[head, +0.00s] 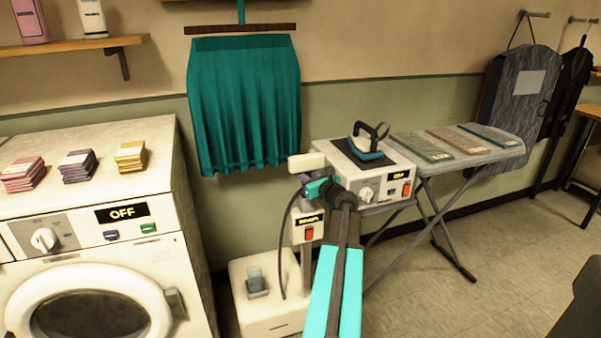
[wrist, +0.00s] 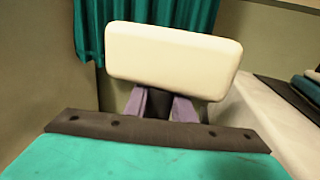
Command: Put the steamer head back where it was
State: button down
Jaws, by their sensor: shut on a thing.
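My gripper (head: 332,189) is shut on the handle, level with the top of the steamer stand (head: 308,232). In the wrist view the cream head (wrist: 172,58) sits just beyond my fingers (wrist: 160,104), with the dark handle between them. The stand has a labelled box with a red switch on its post and a white base. I cannot tell whether the head touches the stand; the handle and arm hide its top.
A teal cloth (head: 243,100) hangs on the wall behind. To the right, an ironing board (head: 490,152) bears folded cloths and a white iron station (head: 390,184) with an iron (head: 368,147). A washing machine (head: 95,235) stands left.

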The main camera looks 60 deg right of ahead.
jog(key=shift+f, duration=0.1)
jog(key=c, duration=1.5)
grip_release()
jog(key=v, duration=1.2)
